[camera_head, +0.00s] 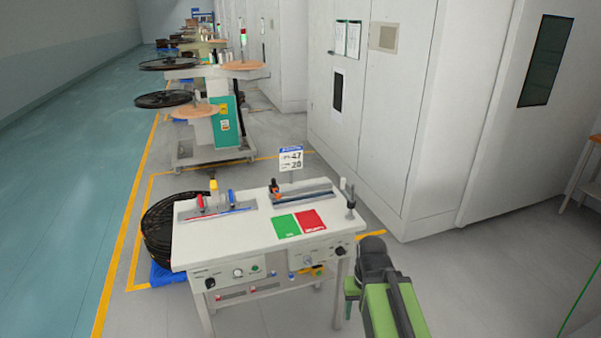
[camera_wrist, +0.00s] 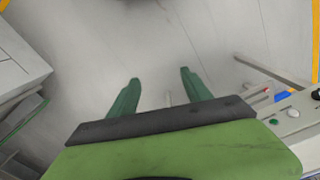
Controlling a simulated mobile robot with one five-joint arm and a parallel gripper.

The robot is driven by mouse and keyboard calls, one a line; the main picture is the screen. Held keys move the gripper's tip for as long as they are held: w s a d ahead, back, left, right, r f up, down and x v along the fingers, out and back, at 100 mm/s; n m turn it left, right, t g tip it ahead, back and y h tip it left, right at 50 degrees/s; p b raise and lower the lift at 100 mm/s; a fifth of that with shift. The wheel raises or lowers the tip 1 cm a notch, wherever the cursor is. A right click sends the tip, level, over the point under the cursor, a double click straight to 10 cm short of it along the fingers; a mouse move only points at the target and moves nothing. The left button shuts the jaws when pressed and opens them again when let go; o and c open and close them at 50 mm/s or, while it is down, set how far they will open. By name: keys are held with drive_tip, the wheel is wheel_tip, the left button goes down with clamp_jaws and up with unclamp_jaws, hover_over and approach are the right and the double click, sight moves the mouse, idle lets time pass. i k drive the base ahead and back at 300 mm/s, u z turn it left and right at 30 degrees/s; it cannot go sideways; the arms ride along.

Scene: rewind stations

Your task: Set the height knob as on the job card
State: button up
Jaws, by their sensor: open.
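The job card (camera_head: 290,158) stands upright at the back of the white bench (camera_head: 250,228). Its large figures look like 47 and 20; the small labels are unreadable. The bench's front panel has a dark knob (camera_head: 210,283) at the left and another dark knob (camera_head: 340,251) at the right. I cannot read which is the height knob. My gripper (camera_wrist: 160,76) is open and empty, with two green fingers apart over bare floor. In the head view my green arm is right of the bench. Part of a control panel (camera_wrist: 292,115) shows at the wrist view's right edge.
A green and a red mat (camera_head: 309,220) lie on the benchtop. A black cable coil (camera_head: 165,235) is left of the bench. White cabinets (camera_head: 385,110) stand behind it. A reel machine (camera_head: 215,115) is farther back. The floor at front right is clear.

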sight(340, 250)
drive_tip(key=u, duration=2.65)
drive_tip(key=i, duration=0.25)
drive_tip(key=z, duration=1)
drive_tip(key=i, duration=0.75)
drive_tip(key=z, duration=0.85)
